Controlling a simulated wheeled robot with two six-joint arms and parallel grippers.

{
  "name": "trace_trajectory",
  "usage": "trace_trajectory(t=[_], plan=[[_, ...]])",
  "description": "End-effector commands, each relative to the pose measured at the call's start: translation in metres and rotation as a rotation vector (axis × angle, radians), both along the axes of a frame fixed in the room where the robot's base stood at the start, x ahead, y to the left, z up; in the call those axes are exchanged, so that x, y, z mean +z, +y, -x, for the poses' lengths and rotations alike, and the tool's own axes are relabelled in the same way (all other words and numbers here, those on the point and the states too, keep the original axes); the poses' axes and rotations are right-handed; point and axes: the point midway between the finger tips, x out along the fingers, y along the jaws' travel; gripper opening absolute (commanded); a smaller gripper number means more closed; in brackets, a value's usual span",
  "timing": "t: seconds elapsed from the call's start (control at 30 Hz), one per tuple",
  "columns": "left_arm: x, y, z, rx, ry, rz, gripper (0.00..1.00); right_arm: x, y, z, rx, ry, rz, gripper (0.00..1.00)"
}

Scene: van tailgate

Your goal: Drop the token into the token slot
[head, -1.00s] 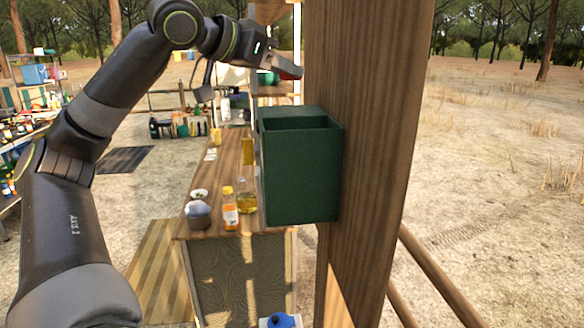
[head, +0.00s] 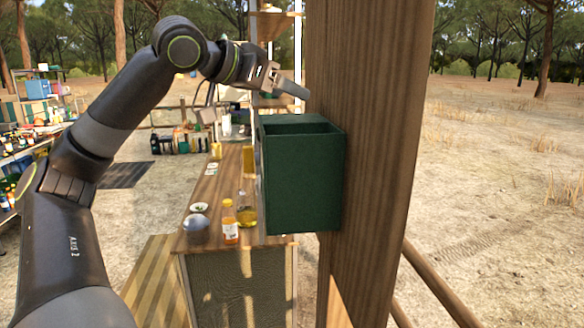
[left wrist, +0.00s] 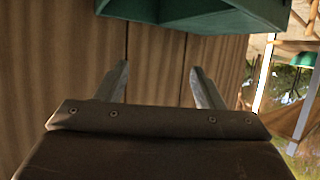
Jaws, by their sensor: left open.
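A dark green open-topped box (head: 303,185) is fixed to the side of a thick wooden post (head: 375,150); I take it to be the token slot. My left gripper (head: 292,89) is just above the box's opening, beside the post. In the left wrist view its two fingers (left wrist: 159,80) are apart with nothing between them. The green box (left wrist: 200,18) shows at the top of that view, ahead of the fingers. No token is visible in either view now, and the bottom inside the box is hidden. My right gripper is not in view.
A wooden counter (head: 212,200) stands behind and left of the box. It carries an orange bottle (head: 230,222), an oil bottle (head: 247,208) and a bowl (head: 196,229). Wooden rails (head: 440,285) run low at the right. Dry open ground lies beyond.

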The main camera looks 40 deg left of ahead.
Motion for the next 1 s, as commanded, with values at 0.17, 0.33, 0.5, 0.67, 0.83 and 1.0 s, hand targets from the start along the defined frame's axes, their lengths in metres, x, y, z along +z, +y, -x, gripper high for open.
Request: trace_trajectory(t=[0.17, 0.33, 0.5, 0.67, 0.83, 1.0], plan=[[0.001, 0.001, 0.005, 0.002, -0.001, -0.002, 0.62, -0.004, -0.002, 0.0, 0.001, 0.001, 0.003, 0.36], [0.007, 0.005, 0.026, 0.005, -0.004, -0.001, 0.62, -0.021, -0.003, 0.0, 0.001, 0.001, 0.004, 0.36], [0.024, 0.011, 0.064, 0.005, -0.007, 0.0, 0.62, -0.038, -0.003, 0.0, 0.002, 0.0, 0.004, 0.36], [0.041, 0.017, 0.1, 0.003, -0.006, 0.0, 0.62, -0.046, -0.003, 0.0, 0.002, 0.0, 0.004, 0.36], [0.055, 0.022, 0.133, 0.002, -0.005, 0.001, 0.62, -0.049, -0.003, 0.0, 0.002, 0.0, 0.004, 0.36], [0.064, 0.025, 0.152, 0.001, -0.001, 0.001, 0.62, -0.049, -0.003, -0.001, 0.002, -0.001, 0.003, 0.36]])
